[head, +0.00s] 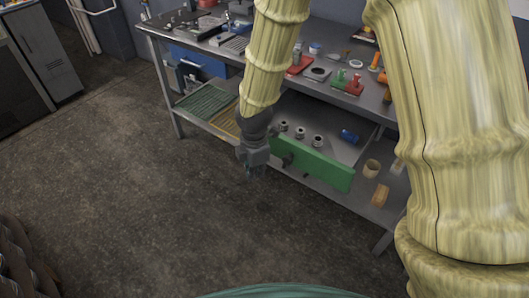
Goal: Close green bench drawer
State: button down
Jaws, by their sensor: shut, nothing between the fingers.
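The green bench drawer (318,166) shows as a green front panel under the grey workbench (225,48). It stands out from the bench, and part of its inside shows behind the panel with several small round metal parts and a blue cylinder (349,136). A dark knob shows near the panel's left end. My gripper (254,172) points down just left of and in front of the panel's left end. It is shut with nothing in it. I cannot tell whether it touches the panel, and my arm hides part of the bench behind.
Tools and small parts cover the benchtop. A blue drawer (199,62) sits under the bench at left. The lower shelf holds a green slatted piece (207,101) and a cream cup (371,168). A grey cabinet (46,55) stands at far left. The floor in front is clear.

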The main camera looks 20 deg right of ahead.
jog(key=w+r+n+t+h+b, duration=0.1)
jog(key=w+r+n, duration=0.2)
jog(key=r, duration=0.2)
jog(key=w+r+n+h+b, duration=0.1)
jog(key=w+r+n+b, duration=0.15)
jog(key=r, duration=0.25)
jog(key=w+d+f+p, duration=0.1)
jog(key=w+d+f, duration=0.2)
jog(key=f, duration=0.6)
jog(key=shift+w+d+f, duration=0.2)
jog(key=shift+w+d, duration=0.05)
jog(key=shift+d, duration=0.9)
jog(key=p, duration=1)
send_over(301, 120)
jog(key=shift+s+a, duration=0.3)
jog(key=shift+a, duration=0.15)
